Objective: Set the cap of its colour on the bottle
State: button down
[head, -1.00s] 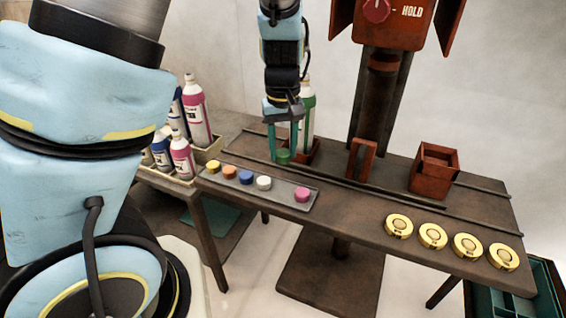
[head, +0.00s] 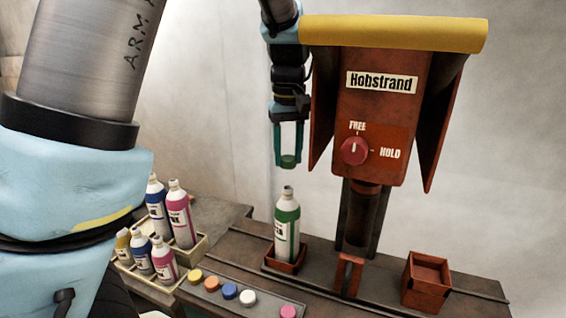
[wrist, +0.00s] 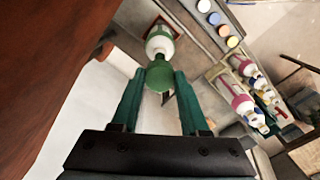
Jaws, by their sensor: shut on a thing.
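My gripper (head: 288,162) is shut on a green cap (head: 288,161) and holds it in the air above the bottle. The cap also shows between the fingers in the wrist view (wrist: 160,76). The green bottle (head: 287,228) stands upright in a small red-brown holder (head: 272,262) on the table. Its white neck is bare, and a clear gap separates it from the cap. In the wrist view the bottle (wrist: 160,42) lies just beyond the cap, which hides part of it.
A tray (head: 212,297) holds yellow, orange, blue, white and pink caps. A crate (head: 200,247) of several bottles stands at the left. The red Hobstrand machine (head: 385,110), its knob (head: 355,151) pointing to FREE, rises close on the right. A red box (head: 428,285) stands further right.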

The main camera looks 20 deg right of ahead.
aim_at(288, 188)
jog(key=shift+f+b, duration=2.1)
jog(key=shift+f, duration=0.3)
jog(key=shift+p, duration=0.5)
jog(key=shift+f, duration=0.2)
jog(key=shift+f+b, duration=0.55)
jog(key=shift+f, duration=0.2)
jog(key=shift+c, duration=1.7)
grip_release()
jog(key=shift+r, duration=0.1)
